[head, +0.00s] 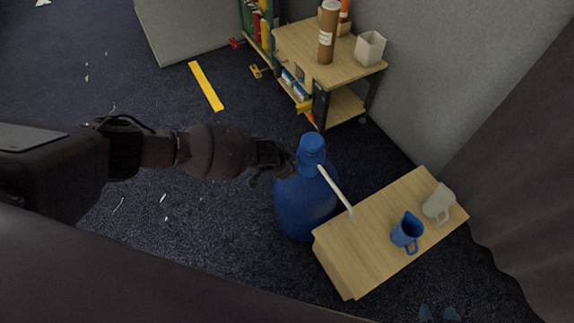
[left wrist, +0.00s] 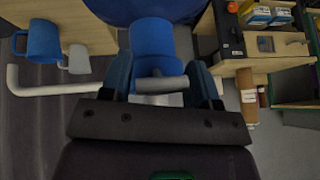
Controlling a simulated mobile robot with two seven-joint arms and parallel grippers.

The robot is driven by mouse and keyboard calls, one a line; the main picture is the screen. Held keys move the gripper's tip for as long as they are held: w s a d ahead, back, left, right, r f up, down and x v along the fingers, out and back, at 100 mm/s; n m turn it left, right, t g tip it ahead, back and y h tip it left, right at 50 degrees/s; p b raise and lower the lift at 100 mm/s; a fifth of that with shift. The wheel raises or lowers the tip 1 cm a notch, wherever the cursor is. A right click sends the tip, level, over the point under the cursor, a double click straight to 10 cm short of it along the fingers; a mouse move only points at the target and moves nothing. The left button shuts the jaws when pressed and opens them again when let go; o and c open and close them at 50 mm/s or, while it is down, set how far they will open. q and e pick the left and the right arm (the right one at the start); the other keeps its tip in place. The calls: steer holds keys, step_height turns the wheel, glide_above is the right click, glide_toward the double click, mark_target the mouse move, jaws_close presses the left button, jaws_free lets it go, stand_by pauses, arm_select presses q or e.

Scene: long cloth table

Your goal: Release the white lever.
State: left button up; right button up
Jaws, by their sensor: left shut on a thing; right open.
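A large blue bottle (head: 305,205) stands on the floor with a blue cap (head: 312,145). A thin white spout (head: 335,190) slants from its top toward the wooden bench. My left gripper (head: 284,166) is beside the bottle's neck; its fingertips are hard to make out there. In the left wrist view my left gripper (left wrist: 165,84) is shut on the pale end of the white lever (left wrist: 155,86), in front of the blue cap (left wrist: 152,42). The bent spout (left wrist: 45,89) shows at left. Only the fingertips of my right gripper (head: 438,313) show at the bottom edge, apart and empty.
The low wooden bench (head: 355,245) carries a blue mug (head: 407,232) and a white mug (head: 438,203). A wooden shelf unit (head: 300,45) stands behind, with a brown tube (head: 328,35) and a white cup (head: 370,48). Carpet at left is mostly clear, with a yellow strip (head: 206,86).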

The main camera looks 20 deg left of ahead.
arm_select(q)
steer(key=shift+w+r+g+y, duration=0.2)
steer(key=shift+r+g+y, duration=0.05)
steer(key=shift+g+y, duration=0.35)
steer(key=shift+w+r, duration=0.1)
steer(key=shift+r, duration=0.05)
steer(key=o, duration=0.8)
steer(key=p+v, duration=0.3)
steer(key=v, duration=0.7)
steer(key=shift+r+p, duration=0.4)
steer(key=shift+d, duration=0.1)
